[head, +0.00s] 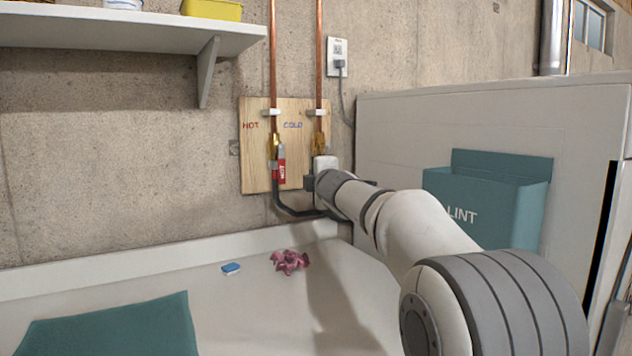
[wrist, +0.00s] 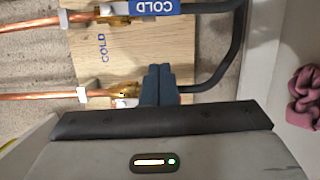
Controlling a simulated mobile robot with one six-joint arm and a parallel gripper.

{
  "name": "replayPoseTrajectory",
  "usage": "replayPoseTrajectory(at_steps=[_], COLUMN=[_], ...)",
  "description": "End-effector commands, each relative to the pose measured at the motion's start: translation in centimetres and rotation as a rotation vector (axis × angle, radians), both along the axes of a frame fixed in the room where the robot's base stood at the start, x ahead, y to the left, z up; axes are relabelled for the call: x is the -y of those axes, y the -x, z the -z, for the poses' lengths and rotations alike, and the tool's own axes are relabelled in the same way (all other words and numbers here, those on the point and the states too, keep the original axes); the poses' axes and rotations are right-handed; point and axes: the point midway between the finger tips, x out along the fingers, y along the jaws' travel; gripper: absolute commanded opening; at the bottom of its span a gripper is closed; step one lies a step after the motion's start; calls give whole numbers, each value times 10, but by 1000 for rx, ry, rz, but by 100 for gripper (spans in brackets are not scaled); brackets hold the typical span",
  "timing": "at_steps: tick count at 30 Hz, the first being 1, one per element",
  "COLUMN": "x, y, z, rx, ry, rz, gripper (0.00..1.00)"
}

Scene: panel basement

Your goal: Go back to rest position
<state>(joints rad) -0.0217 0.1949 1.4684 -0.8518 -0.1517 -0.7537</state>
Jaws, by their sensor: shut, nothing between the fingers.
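My gripper (head: 310,183) is in front of the wooden board on the wall, at the end of my outstretched arm. In the wrist view its dark fingers (wrist: 158,84) are together with nothing between them, in front of the lower pipe's valve. The red HOT handle (head: 282,165) lies along its pipe in the head view. The blue COLD handle (wrist: 150,8) lies along its pipe at the top of the wrist view. My gripper hides it in the head view. I cannot tell whether the fingers touch the lower valve.
A wooden board (head: 256,165) carries copper pipes (head: 319,60). A teal lint bin (head: 485,200) hangs on the white appliance at right. A white shelf (head: 120,32) juts out upper left. A pink crumpled item (head: 290,262), blue block (head: 231,269) and teal cloth (head: 110,328) lie below.

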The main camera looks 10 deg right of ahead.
Motion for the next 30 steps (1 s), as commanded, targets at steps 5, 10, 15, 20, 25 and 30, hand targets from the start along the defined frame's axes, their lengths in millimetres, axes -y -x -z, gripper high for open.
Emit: replayPoseTrajectory(at_steps=[5, 10, 15, 20, 25, 30], x=[4, 7, 14, 36, 60, 68], y=[33, 51, 62, 95, 162, 248], z=[0, -1, -5, -5, 18, 49], rx=[1, 0, -31, -187, -437, -684], ry=[0, 0, -38, -235, -542, -832], rz=[-1, 0, 24, 147, 364, 607], gripper=[0, 0, 0, 0, 0, 0])
